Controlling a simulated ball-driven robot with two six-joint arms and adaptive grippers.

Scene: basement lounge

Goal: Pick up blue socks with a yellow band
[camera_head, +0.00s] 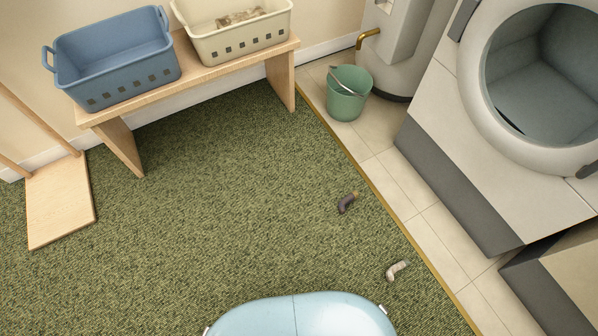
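A small dark sock (346,204) lies bent on the green carpet right of the middle, near the carpet's brass edge. It looks dark grey-purple, with a small yellowish spot at its upper right end. Whether it is blue is hard to tell at this size. A second, pale cream-grey sock (397,270) lies nearer to me and further right, also close to the carpet edge. The two are well apart. Neither of my grippers is in view.
A wooden bench (210,72) at the back carries a blue basket (118,60) and a cream basket (240,35) with something in it. A green bucket (345,105) stands on tiles. An open-doored washer (450,100) stands right. The middle carpet is clear.

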